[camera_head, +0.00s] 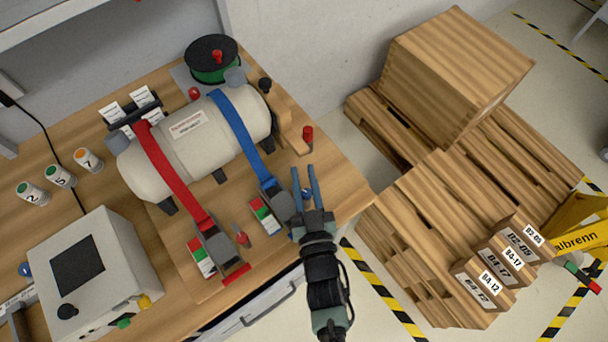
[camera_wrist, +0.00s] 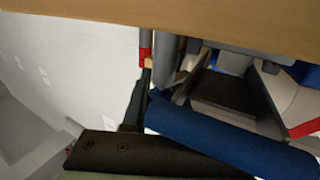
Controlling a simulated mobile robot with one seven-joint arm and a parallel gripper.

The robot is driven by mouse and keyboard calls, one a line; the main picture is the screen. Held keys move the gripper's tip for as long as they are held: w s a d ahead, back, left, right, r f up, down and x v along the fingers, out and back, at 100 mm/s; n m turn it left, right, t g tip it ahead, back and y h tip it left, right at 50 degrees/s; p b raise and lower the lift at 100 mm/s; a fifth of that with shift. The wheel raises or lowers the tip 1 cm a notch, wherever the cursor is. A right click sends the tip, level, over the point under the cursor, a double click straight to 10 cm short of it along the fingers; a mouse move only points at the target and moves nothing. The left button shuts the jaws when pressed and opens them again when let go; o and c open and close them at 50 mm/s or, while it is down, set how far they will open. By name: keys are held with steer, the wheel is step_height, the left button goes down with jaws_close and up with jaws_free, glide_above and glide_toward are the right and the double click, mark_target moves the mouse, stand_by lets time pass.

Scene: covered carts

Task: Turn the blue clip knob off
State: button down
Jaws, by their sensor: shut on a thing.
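The blue clip (camera_head: 277,204) sits near the front right of the wooden table, at the lower end of the blue strap (camera_head: 240,132). The small blue clip knob (camera_head: 306,193) is just right of the clip. My gripper (camera_head: 305,178) is over this spot, its two fingers on either side of the knob and shut on it. In the wrist view, a wide blue bar (camera_wrist: 225,135) of the clip fills the lower right, and a dark finger (camera_wrist: 135,105) is left of it. I cannot make out the knob there; its turned position cannot be told.
Wooden pallets (camera_head: 420,225) lie right of the table.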

steer(key=c, duration=0.7)
jaws_free()
steer(key=shift+s+d+f, duration=0.1)
steer(key=shift+s+d, duration=0.05)
steer(key=shift+s, duration=0.4)
steer(key=s, duration=0.4)
steer(key=s+d+b, duration=0.1)
steer(key=s, duration=0.3)
steer(key=s+d+b, duration=0.1)
steer(key=s, duration=0.2)
steer(key=shift+s, duration=0.4)
